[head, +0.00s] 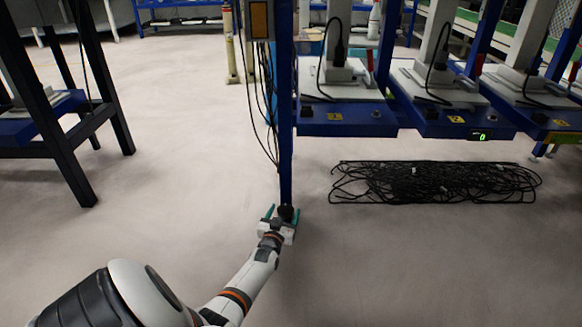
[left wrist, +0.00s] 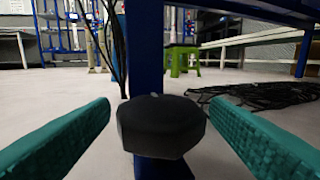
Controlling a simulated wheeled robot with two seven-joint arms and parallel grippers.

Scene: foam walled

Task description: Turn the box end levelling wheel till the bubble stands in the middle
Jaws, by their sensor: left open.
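The levelling wheel (head: 287,211) is a dark, many-sided knob low on a blue upright leg (head: 285,120), close to the floor. My left gripper (head: 282,214) is at the wheel with its green fingers spread, one on each side. In the left wrist view the black wheel (left wrist: 161,128) stands in the middle between the two open fingers (left wrist: 157,112), with a visible gap on each side. A small pale mark shows on its top edge. No bubble or level vial can be made out in either view. My right gripper is not in view.
A tangle of black cable (head: 435,183) lies on the floor to the right. Blue benches with machines (head: 345,122) overhang behind it. Loose cables (head: 262,100) hang left of the leg. A dark-legged stand (head: 70,150) is at left. The floor between is clear.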

